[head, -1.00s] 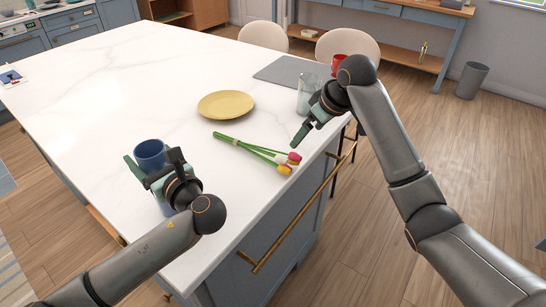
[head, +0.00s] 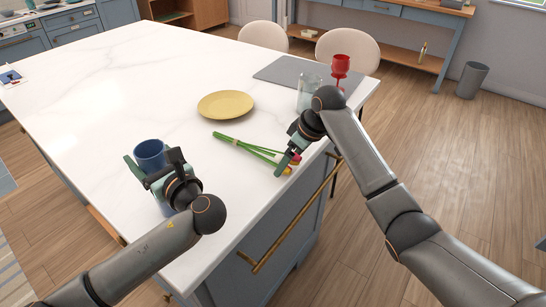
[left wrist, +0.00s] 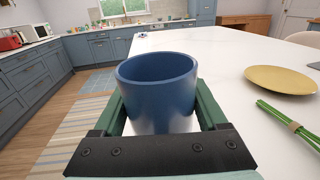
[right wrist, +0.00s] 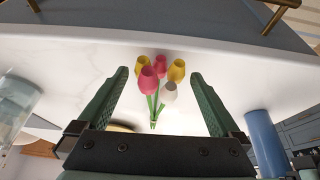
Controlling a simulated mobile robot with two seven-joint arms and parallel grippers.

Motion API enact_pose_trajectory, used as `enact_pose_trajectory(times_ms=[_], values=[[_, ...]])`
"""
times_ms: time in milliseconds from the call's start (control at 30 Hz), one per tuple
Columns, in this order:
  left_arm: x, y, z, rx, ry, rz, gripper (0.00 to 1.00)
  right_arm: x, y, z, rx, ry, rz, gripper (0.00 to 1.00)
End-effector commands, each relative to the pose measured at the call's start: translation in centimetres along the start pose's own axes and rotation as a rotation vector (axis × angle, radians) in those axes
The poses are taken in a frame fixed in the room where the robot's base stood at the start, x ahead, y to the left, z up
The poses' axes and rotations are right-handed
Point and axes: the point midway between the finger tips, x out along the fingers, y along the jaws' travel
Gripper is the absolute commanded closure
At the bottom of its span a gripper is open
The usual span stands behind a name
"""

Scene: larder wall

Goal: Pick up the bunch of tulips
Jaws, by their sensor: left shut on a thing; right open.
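The bunch of tulips (head: 250,149) lies on the white island top, green stems towards the plate and heads near the front edge. In the right wrist view its pink, yellow and white heads (right wrist: 160,78) show between my open fingers, with the stems behind them. My right gripper (head: 287,160) is open and empty at the heads, partly hiding them in the head view. My left gripper (head: 152,170) is shut on a blue cup (head: 150,154) near the island's left front edge. In the left wrist view the cup (left wrist: 157,95) sits upright between the fingers.
A yellow plate (head: 226,104) lies behind the tulips. A clear glass (head: 310,92) stands close behind my right gripper. A red goblet (head: 340,70) and a grey mat (head: 285,72) are at the far right. The middle of the island top (head: 150,95) is clear.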

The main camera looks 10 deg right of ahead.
Motion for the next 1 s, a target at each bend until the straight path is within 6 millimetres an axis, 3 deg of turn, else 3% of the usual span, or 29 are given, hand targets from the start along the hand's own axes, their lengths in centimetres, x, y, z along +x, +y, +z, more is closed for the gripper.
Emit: enact_pose_trajectory(times_ms=[167, 433, 1000], values=[[0.0, 0.0, 0.0, -0.001, 0.0, 0.0, 1.0, 2.0, 0.0, 0.0, 0.002, 0.0, -0.001, 0.0], [0.0, 0.0, 0.0, -0.001, 0.0, 0.0, 1.0, 2.1, 0.0, 0.0, 0.001, 0.001, 0.001, 0.01], [0.0, 0.0, 0.0, -0.001, 0.001, 0.0, 1.0, 2.1, 0.1, 0.0, 0.001, 0.001, 0.001, 0.65]])
